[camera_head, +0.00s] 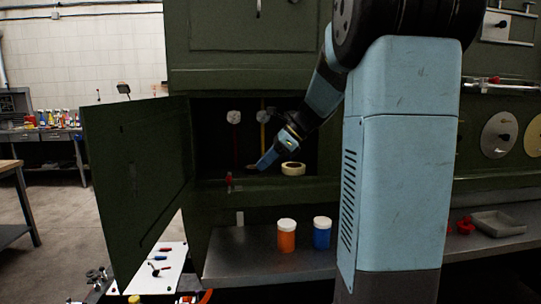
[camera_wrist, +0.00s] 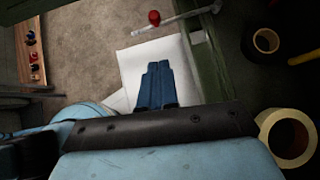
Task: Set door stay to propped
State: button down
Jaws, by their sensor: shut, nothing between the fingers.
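The dark green cabinet door (camera_head: 137,185) stands swung open to the left of the cabinet opening. A red knob (camera_head: 229,181) shows at the opening's lower front edge. In the wrist view a red knob (camera_wrist: 154,18) sits on a pale rod (camera_wrist: 180,20), which looks like the door stay. Whether the rod is latched cannot be told. My gripper (camera_head: 265,162) is inside the front of the opening, right of the knob and apart from it. Its blue fingers (camera_wrist: 158,70) are shut and empty, with the rod beyond their tips in the wrist view.
A cream tape roll (camera_head: 293,168) lies just right of my gripper; a dark roll (camera_wrist: 266,41) is also inside. An orange jar (camera_head: 287,235) and a blue jar (camera_head: 322,232) stand on the metal shelf (camera_head: 245,262) below. A white board (camera_head: 163,270) with small tools lies below the door.

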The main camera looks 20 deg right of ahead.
aim_at(229, 178)
jog(key=w+a+f, duration=0.3)
jog(key=a, duration=0.3)
jog(key=shift+a+f, duration=0.2)
dwell(0.4)
